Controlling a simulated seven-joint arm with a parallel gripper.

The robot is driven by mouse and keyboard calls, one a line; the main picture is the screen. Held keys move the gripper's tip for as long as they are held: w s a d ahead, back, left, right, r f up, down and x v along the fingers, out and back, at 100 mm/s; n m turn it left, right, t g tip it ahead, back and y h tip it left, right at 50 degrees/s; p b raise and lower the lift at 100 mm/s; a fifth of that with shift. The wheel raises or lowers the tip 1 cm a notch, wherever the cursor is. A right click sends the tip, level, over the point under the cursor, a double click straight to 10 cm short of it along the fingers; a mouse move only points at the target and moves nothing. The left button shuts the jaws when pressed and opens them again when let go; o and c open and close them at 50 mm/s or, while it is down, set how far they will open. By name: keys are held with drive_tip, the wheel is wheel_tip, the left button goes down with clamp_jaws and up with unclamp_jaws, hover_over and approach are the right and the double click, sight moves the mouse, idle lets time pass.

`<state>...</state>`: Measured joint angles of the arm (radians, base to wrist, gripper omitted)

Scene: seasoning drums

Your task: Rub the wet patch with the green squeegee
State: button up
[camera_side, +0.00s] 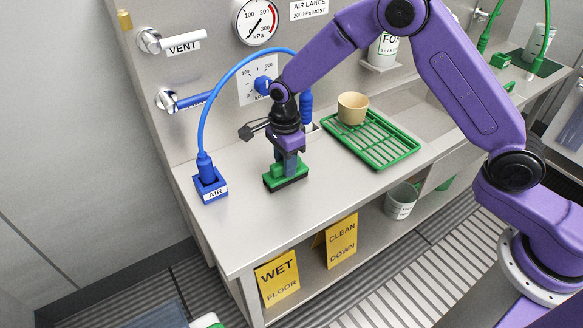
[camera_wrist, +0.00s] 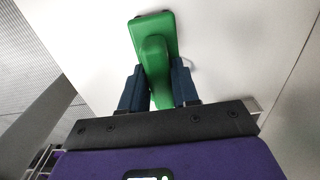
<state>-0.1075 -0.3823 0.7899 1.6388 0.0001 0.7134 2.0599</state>
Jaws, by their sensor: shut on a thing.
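The green squeegee (camera_side: 286,178) is at the middle-left of the steel counter in the side view, its dark lower edge at or very near the counter top. My gripper (camera_side: 287,160) is above it, pointing down, shut on its handle. In the wrist view the squeegee (camera_wrist: 156,50) lies between the two dark blue fingers of my gripper (camera_wrist: 160,88), with its broad head beyond them. I cannot make out the wet patch clearly; a faint greyish mark shows beside the squeegee head in the wrist view.
A blue AIR holder (camera_side: 210,186) with a blue hose stands left of the squeegee. A green rack (camera_side: 385,150) with a tan cup (camera_side: 352,107) is to the right. Gauges and a VENT valve (camera_side: 160,41) are on the back panel. The counter's front is clear.

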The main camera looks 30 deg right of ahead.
drive_tip(key=shift+w, duration=2.4)
drive_tip(key=shift+w+d, duration=0.25)
drive_tip(key=shift+s+d, duration=0.1)
drive_tip(key=shift+d, duration=0.25)
drive_tip(key=shift+s+d, duration=0.2)
drive_tip(key=shift+s, duration=7.55)
drive_tip(key=shift+w+r, duration=0.15)
drive_tip(key=shift+w, duration=5.45)
drive_tip(key=shift+w+f, duration=0.2)
drive_tip(key=shift+w, duration=2.05)
wheel_tip(320, 180, up, 8)
drive_tip(key=shift+s, duration=0.15)
